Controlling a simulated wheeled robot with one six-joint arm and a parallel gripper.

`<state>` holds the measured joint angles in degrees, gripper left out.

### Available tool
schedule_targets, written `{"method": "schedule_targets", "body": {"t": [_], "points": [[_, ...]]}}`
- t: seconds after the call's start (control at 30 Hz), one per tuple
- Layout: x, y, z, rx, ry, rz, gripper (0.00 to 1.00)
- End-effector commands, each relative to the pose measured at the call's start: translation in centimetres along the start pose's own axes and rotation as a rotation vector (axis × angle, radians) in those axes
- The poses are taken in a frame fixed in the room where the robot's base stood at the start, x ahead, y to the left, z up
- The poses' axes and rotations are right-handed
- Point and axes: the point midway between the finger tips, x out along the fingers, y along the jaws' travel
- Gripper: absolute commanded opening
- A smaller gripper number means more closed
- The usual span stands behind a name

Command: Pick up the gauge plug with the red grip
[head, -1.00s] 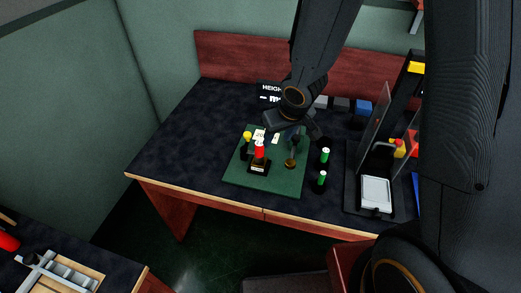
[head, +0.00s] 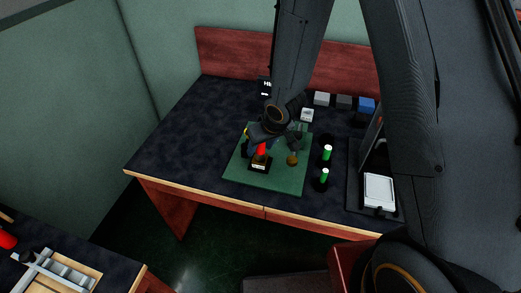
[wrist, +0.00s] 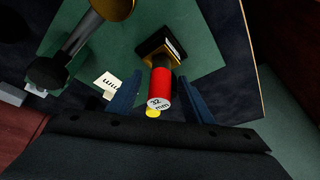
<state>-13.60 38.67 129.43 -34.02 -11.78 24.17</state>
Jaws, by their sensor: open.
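The gauge plug with the red grip (head: 262,149) stands upright in a small black base (head: 259,165) on the green mat (head: 238,176). In the wrist view its red grip (wrist: 160,88) shows a white end marked "32 mm". My gripper (wrist: 166,98) is open, with one blue finger on each side of the red grip. I cannot tell whether either finger touches it. In the head view my gripper (head: 267,140) is just above and behind the red grip and partly covers the mat.
A brass-and-dark gauge (head: 292,159) stands right of the red plug, close to my gripper. Two green-topped black pieces (head: 327,153) stand right of the mat. Several blocks (head: 343,102) line the back. The table's left is clear.

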Motion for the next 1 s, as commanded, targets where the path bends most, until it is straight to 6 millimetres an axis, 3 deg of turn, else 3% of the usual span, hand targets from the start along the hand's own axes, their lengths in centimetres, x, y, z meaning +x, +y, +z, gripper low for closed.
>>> {"method": "schedule_targets", "body": {"t": [0.17,0.43,0.77,1.0], "points": [[0.0,0.0,0.0,0.000,0.000,0.000,0.46],[0.0,0.0,0.0,0.000,0.000,0.000,0.01],[-0.5,0.0,-0.2,0.001,0.002,0.000,0.00],[-4.1,-0.2,-1.7,-0.002,0.003,0.000,0.00]]}}
